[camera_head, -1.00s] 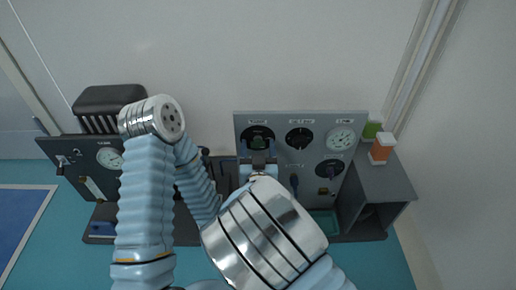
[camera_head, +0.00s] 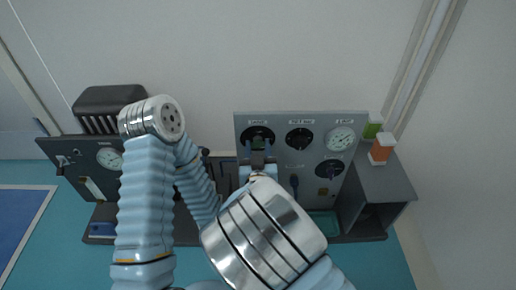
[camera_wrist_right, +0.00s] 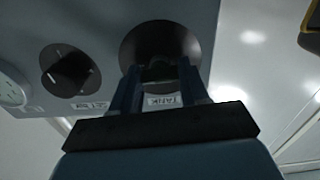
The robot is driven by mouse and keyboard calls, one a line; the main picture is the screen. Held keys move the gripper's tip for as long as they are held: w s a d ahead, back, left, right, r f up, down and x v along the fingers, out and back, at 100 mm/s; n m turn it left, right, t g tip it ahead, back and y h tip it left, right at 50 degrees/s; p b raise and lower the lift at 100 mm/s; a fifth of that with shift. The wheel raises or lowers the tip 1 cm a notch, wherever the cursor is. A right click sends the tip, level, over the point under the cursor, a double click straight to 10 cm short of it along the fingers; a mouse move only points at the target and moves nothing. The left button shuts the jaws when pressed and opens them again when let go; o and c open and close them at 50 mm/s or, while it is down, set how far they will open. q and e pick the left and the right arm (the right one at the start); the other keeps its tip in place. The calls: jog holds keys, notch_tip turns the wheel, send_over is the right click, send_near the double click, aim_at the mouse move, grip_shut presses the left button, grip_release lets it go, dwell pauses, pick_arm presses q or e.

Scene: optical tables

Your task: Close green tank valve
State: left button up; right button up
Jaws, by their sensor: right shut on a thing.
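The knob is mostly hidden between the fingers. My left arm stands in front at the left; its gripper is not visible.
Beside the valve is another black dial knob (camera_head: 299,138), with a white gauge (camera_head: 341,139) to its right and another knob (camera_head: 331,170) below that. An orange bottle (camera_head: 381,149) and a green-labelled one (camera_head: 372,126) stand on a grey box (camera_head: 384,178) at the right.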

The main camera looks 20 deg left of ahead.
jog(key=n, duration=0.4)
jog(key=n+p, duration=0.1)
jog(key=n, duration=0.3)
jog(key=shift+n, duration=0.3)
jog(key=n+p, duration=0.1)
jog(key=n, duration=0.4)
jog(key=shift+n+p, duration=0.3)
jog(key=shift+n, duration=1.3)
jog(key=o, duration=1.1)
jog(key=shift+c, duration=0.2)
